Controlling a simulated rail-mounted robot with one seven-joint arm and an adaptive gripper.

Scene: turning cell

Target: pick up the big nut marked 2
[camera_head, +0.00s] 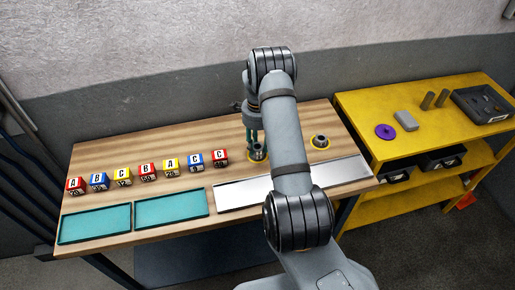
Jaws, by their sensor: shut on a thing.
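One nut (257,154) is at my gripper, left of my forearm. The other nut (320,141) stands on the right, clear of the gripper. My gripper (256,146) points down and is shut on the left nut, which is at or very near the table top. My arm hides part of the gripper and the table behind it. The nuts are too small to read a number on either, so I cannot tell which is marked 2.
A row of several lettered blocks (148,175) stands on the left, behind two teal trays (95,224). A silver tray (340,172) lies along the front, partly under my arm. A yellow shelf (440,135) on the right carries a purple disc (385,131) and a dark bin (480,104).

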